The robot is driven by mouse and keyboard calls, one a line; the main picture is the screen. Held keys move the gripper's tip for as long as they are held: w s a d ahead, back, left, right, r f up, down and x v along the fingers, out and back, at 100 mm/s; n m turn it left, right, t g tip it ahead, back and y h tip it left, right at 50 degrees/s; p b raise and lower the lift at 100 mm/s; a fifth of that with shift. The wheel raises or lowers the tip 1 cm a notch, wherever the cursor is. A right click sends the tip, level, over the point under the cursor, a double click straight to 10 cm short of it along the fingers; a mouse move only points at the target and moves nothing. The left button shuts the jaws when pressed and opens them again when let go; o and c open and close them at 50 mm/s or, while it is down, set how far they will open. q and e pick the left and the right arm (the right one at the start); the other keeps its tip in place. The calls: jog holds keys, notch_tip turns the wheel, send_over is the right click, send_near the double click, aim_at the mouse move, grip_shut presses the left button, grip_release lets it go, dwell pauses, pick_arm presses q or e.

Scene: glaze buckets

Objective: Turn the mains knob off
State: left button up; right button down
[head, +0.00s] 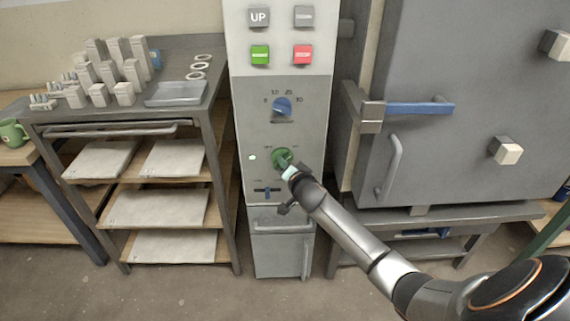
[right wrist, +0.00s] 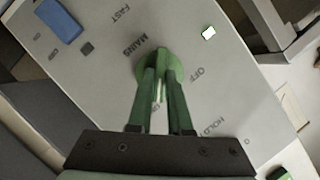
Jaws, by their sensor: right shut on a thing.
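The green mains knob (head: 280,154) sits on the front of the grey control panel (head: 250,125), below a blue dial. In the right wrist view the round green knob (right wrist: 172,62) has the word MAINS beside it and OFF printed to its right. My right gripper (head: 286,166) is at the knob, its two fingers (right wrist: 160,80) shut on it. The fingers and the gripper hide part of the knob, so I cannot tell exactly which mark it points to. My left gripper is not in view.
A blue dial (head: 282,106), a slider (head: 267,191), a small white lamp (head: 252,157) and green (head: 260,54) and red (head: 303,54) buttons share the panel. A shelf rack (head: 215,110) stands left. A grey kiln (head: 440,150) with a blue handle (head: 420,108) stands right.

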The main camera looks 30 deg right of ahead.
jog(key=n+g+h+b, duration=0.1)
jog(key=n+h, duration=0.1)
jog(key=n, duration=0.2)
jog(key=n+g+h+b, duration=0.1)
jog(key=n+h, duration=0.1)
jog(key=n, duration=0.2)
jog(key=a+n+g+h+b, duration=0.1)
jog(key=n+g+h, duration=0.1)
jog(key=n+h, duration=0.1)
jog(key=shift+w+a+f+n, duration=0.1)
jog(key=shift+w+n, duration=0.25)
jog(key=shift+n, duration=0.25)
dwell(0.5)
dwell(0.5)
